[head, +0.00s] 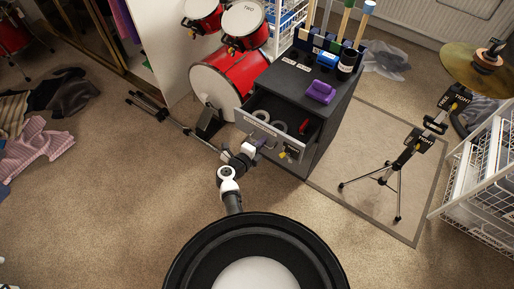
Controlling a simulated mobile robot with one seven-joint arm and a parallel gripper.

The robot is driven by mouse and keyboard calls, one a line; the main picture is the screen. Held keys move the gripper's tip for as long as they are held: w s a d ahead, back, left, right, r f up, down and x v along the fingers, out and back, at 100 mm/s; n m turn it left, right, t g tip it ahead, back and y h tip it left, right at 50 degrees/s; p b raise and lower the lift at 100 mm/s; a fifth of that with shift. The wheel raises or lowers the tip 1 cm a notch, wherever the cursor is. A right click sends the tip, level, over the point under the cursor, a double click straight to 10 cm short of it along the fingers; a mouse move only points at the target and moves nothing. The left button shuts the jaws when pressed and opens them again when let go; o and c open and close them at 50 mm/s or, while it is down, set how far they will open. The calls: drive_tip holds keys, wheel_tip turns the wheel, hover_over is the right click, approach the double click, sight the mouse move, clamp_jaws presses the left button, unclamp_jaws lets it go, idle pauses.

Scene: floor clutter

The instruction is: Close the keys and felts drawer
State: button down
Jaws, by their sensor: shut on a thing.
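The keys and felts drawer (272,133) is pulled out of a dark grey cabinet (318,140). Its pale front carries a label too small to read. Inside lie round ring-like items (279,126) and a small red item (304,126). My gripper (261,143) is at the outer face of the drawer front, shut on the drawer's handle. The arm hides part of the front, and the handle itself is hard to make out.
A purple item (320,92), a blue item (327,59) and a dark cup (347,64) stand on the cabinet. A red drum kit (231,83) stands behind left, a cymbal stand (397,165) right. Clothes (38,148) lie far left. Carpet around my base is clear.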

drive_tip(key=b, duration=0.1)
hover_over(280, 129)
drive_tip(key=shift+a, duration=0.1)
drive_tip(key=c, duration=1.6)
unclamp_jaws()
drive_tip(key=p+v, duration=0.2)
drive_tip(key=v, duration=1.1)
drive_tip(key=shift+s+a+r, duration=0.1)
drive_tip(key=shift+s+a, duration=0.15)
drive_tip(key=shift+s, duration=0.05)
